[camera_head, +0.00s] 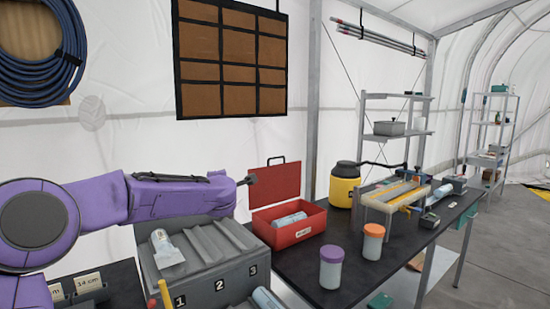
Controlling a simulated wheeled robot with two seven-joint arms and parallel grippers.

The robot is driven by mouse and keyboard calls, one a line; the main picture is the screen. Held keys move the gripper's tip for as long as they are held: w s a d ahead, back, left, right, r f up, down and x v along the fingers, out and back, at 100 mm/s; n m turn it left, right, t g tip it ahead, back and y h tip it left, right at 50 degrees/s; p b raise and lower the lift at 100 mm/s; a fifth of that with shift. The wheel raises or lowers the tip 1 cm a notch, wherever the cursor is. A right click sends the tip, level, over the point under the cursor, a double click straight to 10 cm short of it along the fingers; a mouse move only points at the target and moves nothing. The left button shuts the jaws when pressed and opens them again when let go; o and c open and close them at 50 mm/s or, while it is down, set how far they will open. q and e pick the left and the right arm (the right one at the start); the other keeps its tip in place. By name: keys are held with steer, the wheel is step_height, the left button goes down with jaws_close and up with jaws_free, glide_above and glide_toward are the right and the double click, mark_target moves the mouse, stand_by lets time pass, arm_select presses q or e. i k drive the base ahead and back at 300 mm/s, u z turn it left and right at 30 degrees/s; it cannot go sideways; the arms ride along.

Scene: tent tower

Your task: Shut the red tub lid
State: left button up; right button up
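The red tub (292,234) stands on the dark bench with a light-blue and white cylinder (289,219) lying inside. Its red lid (275,186) is open and stands up at the back of the tub, with a dark handle (284,160) on its top edge. My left arm reaches in from the left, and my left gripper (247,180) is a small dark tip close to the lid's left edge. I cannot tell whether it touches the lid or whether its fingers are apart. My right gripper is out of view.
A grey slotted rack (211,262) numbered 1 to 3 stands left of the tub, holding a cylinder (166,246). A purple-lidded jar (331,267) and an orange-lidded jar (373,241) stand to the right. A yellow jug (343,189) stands behind, near a tool frame (394,199).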

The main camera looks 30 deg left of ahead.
mark_target(277, 183)
steer(key=i, duration=1.4)
